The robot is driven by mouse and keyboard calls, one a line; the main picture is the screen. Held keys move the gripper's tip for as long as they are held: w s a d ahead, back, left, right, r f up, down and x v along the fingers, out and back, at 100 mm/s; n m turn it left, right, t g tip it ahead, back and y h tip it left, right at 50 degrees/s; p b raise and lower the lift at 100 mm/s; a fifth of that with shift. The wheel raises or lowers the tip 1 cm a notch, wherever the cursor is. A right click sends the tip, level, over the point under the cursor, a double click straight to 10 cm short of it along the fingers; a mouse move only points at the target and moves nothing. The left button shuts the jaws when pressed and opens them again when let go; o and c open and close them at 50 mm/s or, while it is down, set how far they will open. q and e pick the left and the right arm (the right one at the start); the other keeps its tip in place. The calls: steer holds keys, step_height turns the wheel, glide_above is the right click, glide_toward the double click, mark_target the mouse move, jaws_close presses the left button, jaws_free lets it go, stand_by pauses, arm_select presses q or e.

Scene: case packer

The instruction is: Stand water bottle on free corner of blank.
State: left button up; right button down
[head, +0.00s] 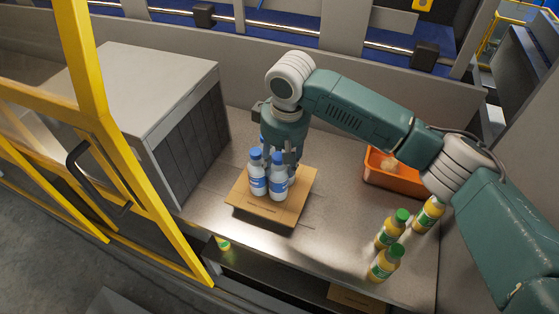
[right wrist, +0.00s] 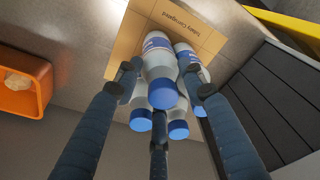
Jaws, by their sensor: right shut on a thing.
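The blank (head: 266,209) is a flat brown cardboard piece on the grey table, and it also shows in the right wrist view (right wrist: 126,42). Several water bottles with blue caps and blue-white labels stand close together at it, among them a left one (head: 257,181) and a right one (head: 279,185). My right gripper (head: 285,158) reaches down from above among them. In the right wrist view its fingers are shut around a water bottle (right wrist: 159,68), upright over the blank. I cannot tell whether its base touches the blank. The gripper partly hides the rear bottles. My left gripper is out of view.
An orange bin (head: 397,179) stands to the right of the blank. Several yellow bottles with green caps (head: 383,263) stand at the front right. A grey box-like housing (head: 150,95) and a yellow frame (head: 130,185) bound the left. The table between blank and yellow bottles is clear.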

steer(key=shift+f, duration=0.35)
steer(key=c, duration=1)
jaws_free()
steer(key=shift+f, duration=0.1)
steer(key=r, duration=0.4)
steer(key=s+r, duration=0.1)
steer(key=r, duration=0.3)
steer(key=d+r, duration=0.1)
steer(key=r, duration=0.3)
steer(key=shift+s, duration=0.2)
